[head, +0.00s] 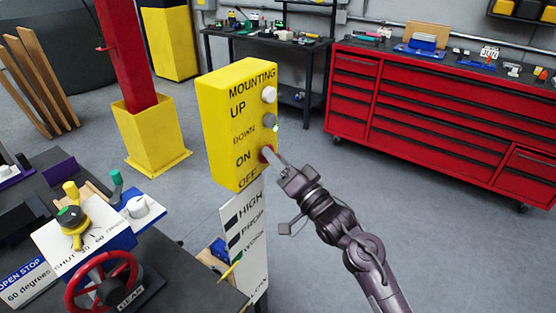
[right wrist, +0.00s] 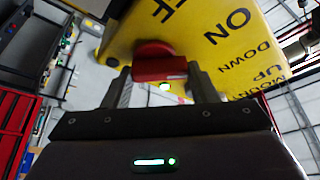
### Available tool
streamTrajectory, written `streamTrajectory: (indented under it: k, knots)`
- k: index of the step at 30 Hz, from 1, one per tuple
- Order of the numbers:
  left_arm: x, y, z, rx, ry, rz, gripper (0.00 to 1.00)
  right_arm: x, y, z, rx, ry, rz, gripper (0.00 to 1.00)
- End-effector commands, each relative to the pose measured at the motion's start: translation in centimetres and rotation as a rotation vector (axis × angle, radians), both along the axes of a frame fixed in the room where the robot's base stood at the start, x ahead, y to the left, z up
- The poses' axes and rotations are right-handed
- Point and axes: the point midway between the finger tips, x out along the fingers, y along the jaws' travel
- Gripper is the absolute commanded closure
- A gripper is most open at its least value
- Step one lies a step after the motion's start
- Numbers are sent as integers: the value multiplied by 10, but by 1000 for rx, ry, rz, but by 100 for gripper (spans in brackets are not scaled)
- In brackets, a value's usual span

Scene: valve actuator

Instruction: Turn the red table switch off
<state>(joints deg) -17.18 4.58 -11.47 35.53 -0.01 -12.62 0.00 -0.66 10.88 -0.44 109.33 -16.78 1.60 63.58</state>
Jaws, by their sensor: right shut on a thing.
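The yellow control box (head: 229,126) stands upright in the middle of the head view, with labels MOUNTING, UP, DOWN, ON and OFF. The red switch (head: 265,153) is low on its right edge, beside ON and OFF, and is partly hidden by my fingers. In the right wrist view the red switch (right wrist: 158,68) sits between both fingers, and the yellow face (right wrist: 210,42) is close behind. My right gripper (head: 272,157) is shut on the red switch. Which position the switch is in cannot be told. My left gripper is not in view.
A white knob (head: 269,95) and a grey knob (head: 269,121) sit above the switch. A dark table (head: 175,285) at lower left carries a red handwheel (head: 103,281) and a yellow valve handle (head: 73,222). Red drawer cabinets (head: 430,125) stand behind, with open floor before them.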

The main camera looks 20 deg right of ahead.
Motion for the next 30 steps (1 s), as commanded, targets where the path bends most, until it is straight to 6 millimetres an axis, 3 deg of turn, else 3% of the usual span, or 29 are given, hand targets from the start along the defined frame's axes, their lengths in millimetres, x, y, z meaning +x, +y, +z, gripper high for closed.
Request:
streamTrajectory:
  k: [11,30]
  knots:
    - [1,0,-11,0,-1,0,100,1,0,-3,-67,-52,0,70]
    - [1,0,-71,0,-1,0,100,1,-1,-8,-509,-399,0,70]
